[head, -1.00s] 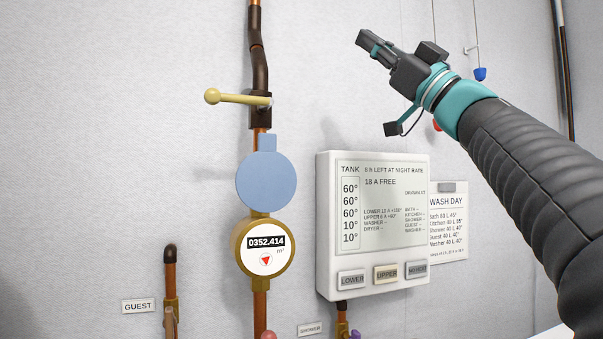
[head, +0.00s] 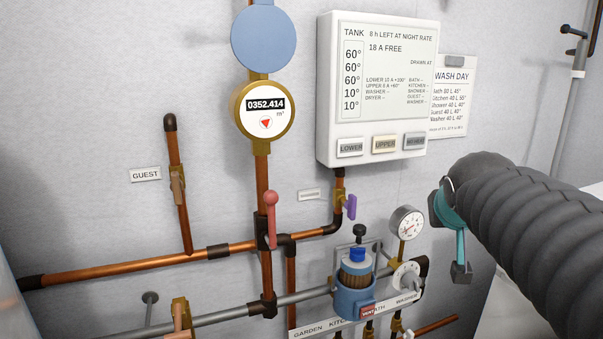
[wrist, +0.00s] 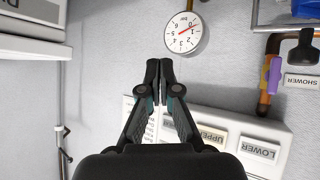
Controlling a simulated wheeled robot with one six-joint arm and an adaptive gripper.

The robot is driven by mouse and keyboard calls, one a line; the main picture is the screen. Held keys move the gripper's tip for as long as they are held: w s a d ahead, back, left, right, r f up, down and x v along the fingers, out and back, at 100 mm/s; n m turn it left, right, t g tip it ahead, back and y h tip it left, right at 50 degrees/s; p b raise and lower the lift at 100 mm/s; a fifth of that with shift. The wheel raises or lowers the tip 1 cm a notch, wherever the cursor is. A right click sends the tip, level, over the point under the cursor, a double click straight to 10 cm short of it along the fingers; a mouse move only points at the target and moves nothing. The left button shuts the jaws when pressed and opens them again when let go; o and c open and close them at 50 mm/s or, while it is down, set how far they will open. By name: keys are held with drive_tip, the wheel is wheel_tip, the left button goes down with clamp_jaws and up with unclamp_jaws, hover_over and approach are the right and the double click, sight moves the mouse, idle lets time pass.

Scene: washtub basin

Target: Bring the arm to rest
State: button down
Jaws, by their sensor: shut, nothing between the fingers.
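My gripper (wrist: 159,72) shows in the wrist view with its two fingertips together, shut and empty. The wrist end is in front of the wall, below the wash day sheet (head: 453,97) and right of the round pressure gauge (head: 407,222). In the wrist view the gauge (wrist: 183,32) lies beyond the fingertips, apart from them as far as I can tell.
The white tank panel (head: 322,90) has LOWER (head: 350,148) and UPPER (head: 384,144) buttons. Left of it are a brass water meter (head: 264,111) and copper pipes (head: 130,264). A blue filter housing (head: 354,301), a red lever (head: 270,215) and a purple lever (head: 351,206) stick out below.

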drive_tip(key=s+a+f+g+y, duration=0.1)
drive_tip(key=s+a+f, duration=0.3)
drive_tip(key=s+f, duration=0.4)
drive_tip(key=s+a+f+n+g+y, duration=0.1)
drive_tip(key=s+a+f+g+y, duration=0.1)
drive_tip(key=s+a+f, duration=0.3)
drive_tip(key=s+f+g, duration=0.1)
drive_tip(key=s+f, duration=0.3)
drive_tip(key=s, duration=0.2)
drive_tip(key=shift+n+g, duration=0.3)
drive_tip(key=shift+g, duration=0.1)
drive_tip(key=shift+s+a, duration=0.1)
drive_tip(key=shift+a, duration=0.1)
